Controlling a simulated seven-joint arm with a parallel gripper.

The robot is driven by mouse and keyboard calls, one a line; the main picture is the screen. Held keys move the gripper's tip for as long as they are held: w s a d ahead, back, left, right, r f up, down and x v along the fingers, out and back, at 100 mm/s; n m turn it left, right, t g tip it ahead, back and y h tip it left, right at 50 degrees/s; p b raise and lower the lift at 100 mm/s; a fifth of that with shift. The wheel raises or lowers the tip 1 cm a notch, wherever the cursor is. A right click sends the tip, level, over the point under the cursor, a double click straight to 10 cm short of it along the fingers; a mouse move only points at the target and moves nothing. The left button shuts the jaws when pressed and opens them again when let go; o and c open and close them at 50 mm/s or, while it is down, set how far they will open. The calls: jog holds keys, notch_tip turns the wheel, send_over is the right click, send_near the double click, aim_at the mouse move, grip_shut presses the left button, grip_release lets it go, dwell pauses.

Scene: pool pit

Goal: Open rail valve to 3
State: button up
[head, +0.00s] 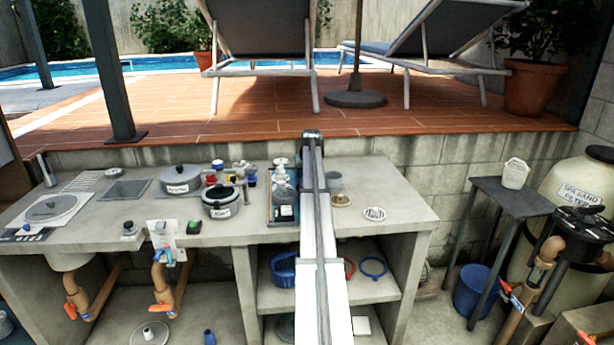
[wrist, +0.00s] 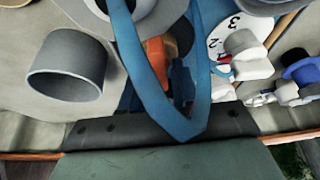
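In the wrist view a white round dial (wrist: 216,42) with the numbers 2 and 3 shows at upper right, with a small red mark at its lower edge. A pale grey knob-like part (wrist: 246,52) covers part of it. I cannot tell the valve's setting. A blue V-shaped band (wrist: 160,95) crosses the middle, in front of an orange part (wrist: 155,52). In the head view my arm reaches across the bench and hides what is behind it. My gripper's fingers cannot be made out, nor whether they touch anything.
The grey bench (head: 400,215) holds a lidded pot (head: 180,180), a labelled grey pot (head: 220,203), small coloured fittings, and a blue tray (head: 270,212) with a bottle beside my arm. A grey cup (wrist: 68,72) shows in the wrist view.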

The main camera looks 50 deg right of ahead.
jog(key=shift+o, duration=1)
jog(key=shift+r, duration=0.2)
jog(key=v, duration=1.3)
jog(key=shift+a+r, duration=0.15)
jog(key=shift+r, duration=0.05)
jog(key=shift+s, duration=0.1)
